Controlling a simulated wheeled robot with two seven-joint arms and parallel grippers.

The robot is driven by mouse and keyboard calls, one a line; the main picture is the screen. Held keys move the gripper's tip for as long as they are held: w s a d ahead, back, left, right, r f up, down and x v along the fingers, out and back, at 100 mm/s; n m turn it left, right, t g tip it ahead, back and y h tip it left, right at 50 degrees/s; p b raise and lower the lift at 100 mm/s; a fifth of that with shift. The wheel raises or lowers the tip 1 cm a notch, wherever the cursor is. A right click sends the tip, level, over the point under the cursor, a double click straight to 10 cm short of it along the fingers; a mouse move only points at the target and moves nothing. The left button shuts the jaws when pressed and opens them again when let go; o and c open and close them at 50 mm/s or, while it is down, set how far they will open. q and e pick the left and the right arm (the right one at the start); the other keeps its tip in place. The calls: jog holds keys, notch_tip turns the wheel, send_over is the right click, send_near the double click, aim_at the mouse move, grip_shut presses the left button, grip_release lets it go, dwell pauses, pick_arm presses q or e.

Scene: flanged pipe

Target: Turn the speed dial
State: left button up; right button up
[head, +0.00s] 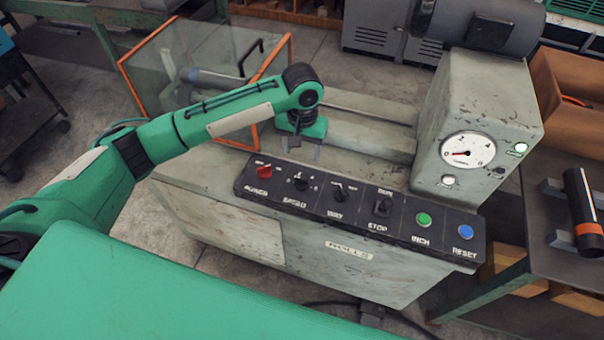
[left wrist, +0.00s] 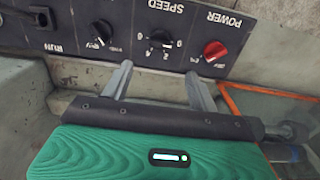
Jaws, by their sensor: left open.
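The speed dial (head: 301,183) is a black knob with numbers around it, second from the left on the black control panel (head: 404,237). In the left wrist view the speed dial (left wrist: 160,44) shows upside down under its SPEED label, with a pale pointer mark. My left gripper (head: 302,152) is above and behind the dial in the head view. In the left wrist view its two grey fingers (left wrist: 160,70) are spread apart and empty, with the dial beyond the gap between their tips. The fingers do not appear to touch it. My right gripper is not in view.
A red power knob (head: 264,171) sits left of the dial and another black knob (head: 339,194) right of it. A black switch (head: 382,206), a green button (head: 424,219) and a blue button (head: 465,231) follow. An orange-framed clear guard (head: 190,65) stands behind my arm. A round gauge (head: 467,150) is at right.

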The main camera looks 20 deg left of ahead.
aim_at(302, 178)
pick_arm(q)
notch_tip(302, 178, down, 11)
jog(key=shift+f+p, duration=0.15)
jog(key=shift+p, duration=0.7)
jog(key=c, duration=1)
